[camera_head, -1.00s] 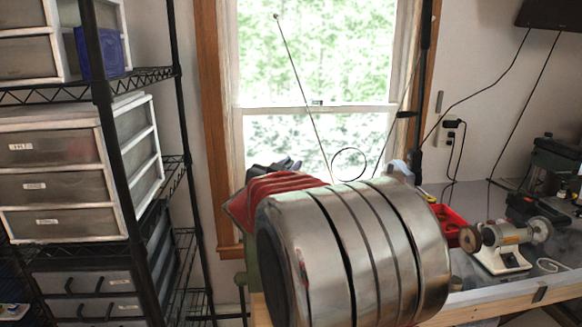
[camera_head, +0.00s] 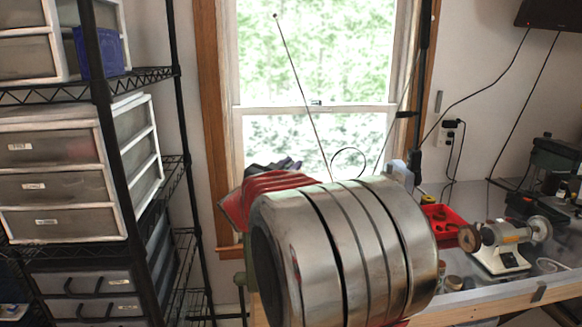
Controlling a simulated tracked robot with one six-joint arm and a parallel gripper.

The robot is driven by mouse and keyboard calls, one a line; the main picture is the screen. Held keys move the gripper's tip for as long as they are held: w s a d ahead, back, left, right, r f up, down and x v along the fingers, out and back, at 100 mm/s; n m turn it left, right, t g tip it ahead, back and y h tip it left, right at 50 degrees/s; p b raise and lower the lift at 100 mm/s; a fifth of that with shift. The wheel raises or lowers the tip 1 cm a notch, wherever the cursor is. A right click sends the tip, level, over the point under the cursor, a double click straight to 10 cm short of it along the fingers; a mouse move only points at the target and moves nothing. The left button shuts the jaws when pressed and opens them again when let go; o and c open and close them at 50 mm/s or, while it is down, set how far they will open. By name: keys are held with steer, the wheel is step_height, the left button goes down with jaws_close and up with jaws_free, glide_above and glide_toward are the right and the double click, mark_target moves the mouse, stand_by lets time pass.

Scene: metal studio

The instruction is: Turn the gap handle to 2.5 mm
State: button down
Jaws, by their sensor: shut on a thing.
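No gap handle and no gap scale or reading can be made out in the head view. A large banded metal cylinder, which looks like a link of my arm, fills the lower middle and hides what lies behind it. Part of a red ribbed object (camera_head: 277,184) shows just behind its upper left; I cannot tell what it is. My gripper is not in view.
A wire rack (camera_head: 105,130) with drawer units (camera_head: 60,170) stands at left. A workbench (camera_head: 470,297) at right holds a red tray (camera_head: 446,222) and a small bench grinder (camera_head: 503,243). A window (camera_head: 315,60) is behind.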

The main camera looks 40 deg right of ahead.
steer(key=shift+s+d, duration=0.15)
steer(key=shift+d, duration=0.05)
steer(key=c, duration=1.9)
jaws_free()
steer(key=shift+o, duration=0.4)
steer(key=shift+a, duration=0.1)
steer(key=v, duration=1.3)
steer(key=shift+a, duration=0.35)
